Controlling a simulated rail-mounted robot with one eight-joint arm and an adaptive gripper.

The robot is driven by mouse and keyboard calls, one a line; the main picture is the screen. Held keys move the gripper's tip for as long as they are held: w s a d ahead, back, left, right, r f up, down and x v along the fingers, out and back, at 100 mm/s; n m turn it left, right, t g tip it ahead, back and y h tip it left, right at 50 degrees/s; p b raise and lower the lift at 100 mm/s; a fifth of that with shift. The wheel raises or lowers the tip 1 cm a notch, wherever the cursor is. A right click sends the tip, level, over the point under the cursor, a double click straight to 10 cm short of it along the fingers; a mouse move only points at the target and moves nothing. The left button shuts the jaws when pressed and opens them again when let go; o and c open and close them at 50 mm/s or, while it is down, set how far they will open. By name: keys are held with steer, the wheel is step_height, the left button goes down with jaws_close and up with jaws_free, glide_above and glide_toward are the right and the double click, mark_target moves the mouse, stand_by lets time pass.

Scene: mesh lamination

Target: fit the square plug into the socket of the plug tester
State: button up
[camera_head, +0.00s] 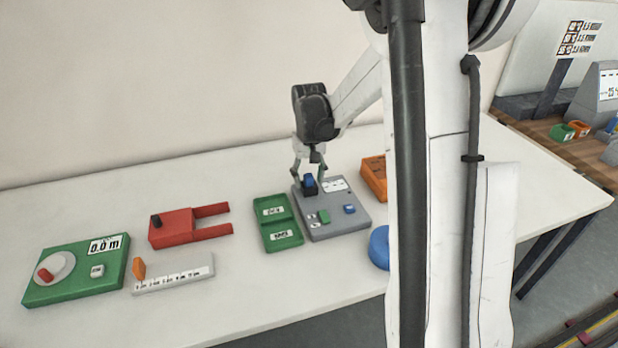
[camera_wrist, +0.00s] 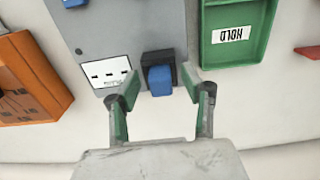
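The plug tester is a grey box (camera_head: 347,222) in the middle of the table, with a white label, a green part and a blue button on top. A black socket (camera_head: 304,190) stands at its back left corner. The blue plug (camera_head: 309,181) sits in or on this socket; how deep it sits I cannot tell. In the wrist view the plug (camera_wrist: 160,81) is upper centre, with the black socket (camera_wrist: 156,57) around its far side. My gripper (camera_wrist: 159,84) is open, with one finger on each side of the plug and a visible gap to both. My gripper (camera_head: 309,168) is directly above the socket.
A green two-compartment tray (camera_head: 275,222) stands close left of the tester, with an orange box (camera_head: 373,180) to its right. A blue round thing (camera_head: 379,248) is partly behind my column. A red fork-shaped fixture (camera_head: 180,228), a white slider gauge (camera_head: 180,274) and a green dial box (camera_head: 70,270) lie left.

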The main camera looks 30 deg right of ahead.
mark_target(309, 176)
step_height(309, 176, up, 12)
stand_by(0.7)
stand_by(0.4)
